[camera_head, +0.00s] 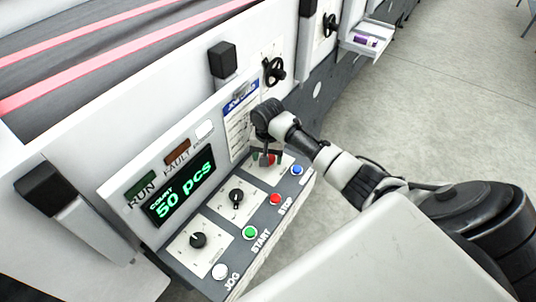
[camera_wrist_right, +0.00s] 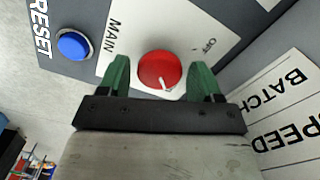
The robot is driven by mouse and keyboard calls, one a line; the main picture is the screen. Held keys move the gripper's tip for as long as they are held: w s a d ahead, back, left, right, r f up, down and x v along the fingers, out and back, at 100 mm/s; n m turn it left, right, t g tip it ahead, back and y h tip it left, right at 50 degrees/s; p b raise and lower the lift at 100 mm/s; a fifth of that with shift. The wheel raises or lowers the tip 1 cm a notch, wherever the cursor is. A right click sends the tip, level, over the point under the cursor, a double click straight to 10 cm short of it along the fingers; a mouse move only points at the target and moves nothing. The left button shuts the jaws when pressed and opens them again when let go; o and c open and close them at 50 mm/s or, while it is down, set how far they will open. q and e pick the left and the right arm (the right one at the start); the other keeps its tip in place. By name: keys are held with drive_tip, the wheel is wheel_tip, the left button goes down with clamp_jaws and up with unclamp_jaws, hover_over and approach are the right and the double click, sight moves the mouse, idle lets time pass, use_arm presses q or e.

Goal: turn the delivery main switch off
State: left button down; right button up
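The main switch (camera_wrist_right: 158,69) is a round red knob on a white plate marked MAIN and OFF. My right gripper (camera_wrist_right: 160,78) is open, with one green finger on each side of the knob and a small gap showing at each side. In the head view the right gripper (camera_head: 267,159) reaches down over the right end of the control panel, and the red knob (camera_head: 271,158) is partly hidden by it. My left gripper is not in view.
Beside the switch are the blue RESET button (camera_wrist_right: 74,45), the red STOP button (camera_head: 275,199) and the green START button (camera_head: 250,232). Two black selector knobs and a lit display (camera_head: 183,187) reading 50 pcs are further left. Open floor (camera_head: 440,90) is at right.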

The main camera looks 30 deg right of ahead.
drive_tip(key=c, duration=0.7)
drive_tip(key=shift+o, duration=0.2)
drive_tip(key=shift+r+n, duration=0.1)
drive_tip(key=shift+n, duration=0.2)
drive_tip(key=n, duration=0.3)
drive_tip(key=shift+n, duration=0.3)
drive_tip(key=n, duration=0.4)
drive_tip(key=shift+n, duration=0.3)
drive_tip(key=n, duration=0.4)
drive_tip(key=shift+n, duration=2.5)
drive_tip(key=shift+w, duration=0.1)
